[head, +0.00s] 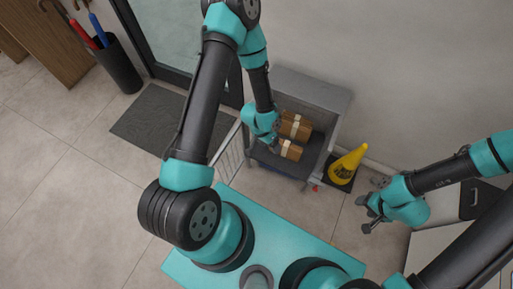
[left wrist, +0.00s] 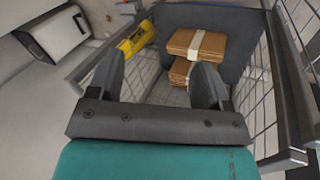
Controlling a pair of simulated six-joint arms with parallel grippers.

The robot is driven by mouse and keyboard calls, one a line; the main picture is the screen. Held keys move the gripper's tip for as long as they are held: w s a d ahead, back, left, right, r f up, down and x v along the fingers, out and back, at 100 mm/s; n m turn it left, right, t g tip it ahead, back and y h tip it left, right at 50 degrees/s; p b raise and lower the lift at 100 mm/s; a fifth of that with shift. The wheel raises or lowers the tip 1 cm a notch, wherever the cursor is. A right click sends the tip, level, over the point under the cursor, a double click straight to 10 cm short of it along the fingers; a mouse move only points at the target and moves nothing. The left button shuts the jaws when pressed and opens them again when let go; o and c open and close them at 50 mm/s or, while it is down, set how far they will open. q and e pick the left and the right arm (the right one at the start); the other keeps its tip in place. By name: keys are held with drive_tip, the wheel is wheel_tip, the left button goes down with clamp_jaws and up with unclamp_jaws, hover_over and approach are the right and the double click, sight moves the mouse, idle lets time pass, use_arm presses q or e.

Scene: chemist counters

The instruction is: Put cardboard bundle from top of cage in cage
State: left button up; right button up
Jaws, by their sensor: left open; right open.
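The grey cage (head: 325,98) stands against the wall in the head view, with wire side walls (left wrist: 258,100) in the left wrist view. Two brown cardboard bundles with pale straps show within its outline: one farther back (head: 302,123), one nearer the front (head: 289,149). In the left wrist view one bundle (left wrist: 190,42) partly overlaps the other (left wrist: 179,72); I cannot tell whether they touch. My left gripper (head: 275,143) is open and empty at the cage, beside the bundles; its fingers (left wrist: 158,80) point toward them. My right gripper (head: 365,215) is open and empty, right of the cage.
A yellow cone (head: 347,164) stands on a dark base right of the cage; yellow also shows in the left wrist view (left wrist: 137,37). A dark mat (head: 150,119) lies left, near an umbrella stand (head: 117,65). A white cabinet (head: 432,242) is at lower right.

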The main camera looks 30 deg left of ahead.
use_arm(q)
drive_tip(key=s+a+r+n+y, duration=0.1)
drive_tip(key=s+a+r+n, duration=0.1)
drive_tip(key=s+r+n, duration=0.2)
drive_tip(key=s+r, duration=0.1)
drive_tip(key=s, duration=0.1)
drive_tip(key=shift+s+a+r+t, duration=0.25)
drive_tip(key=shift+s+a+t, duration=0.05)
drive_tip(key=shift+s+t, duration=0.1)
idle(0.7)
